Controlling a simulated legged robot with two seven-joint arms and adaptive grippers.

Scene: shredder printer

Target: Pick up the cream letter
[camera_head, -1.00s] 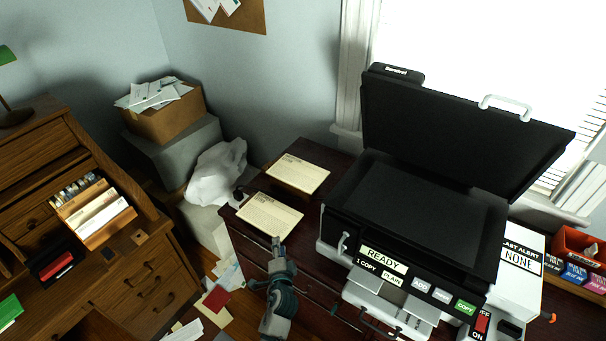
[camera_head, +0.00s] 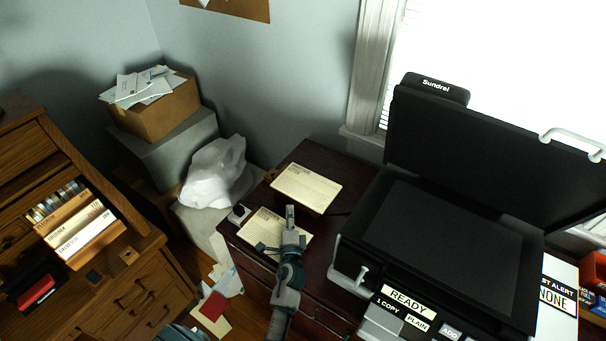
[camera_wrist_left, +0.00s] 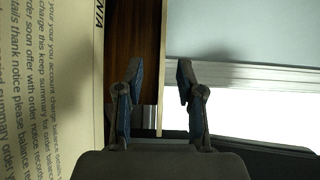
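In the left wrist view a large cream printed sheet (camera_wrist_left: 50,90) fills the left side. My right gripper is not in view.
A black printer (camera_head: 450,235) with its lid raised stands right of the letters. A white crumpled bag (camera_head: 213,175) and a cardboard box of papers (camera_head: 155,108) are at the left. A wooden desk (camera_head: 130,290) is at the far left.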

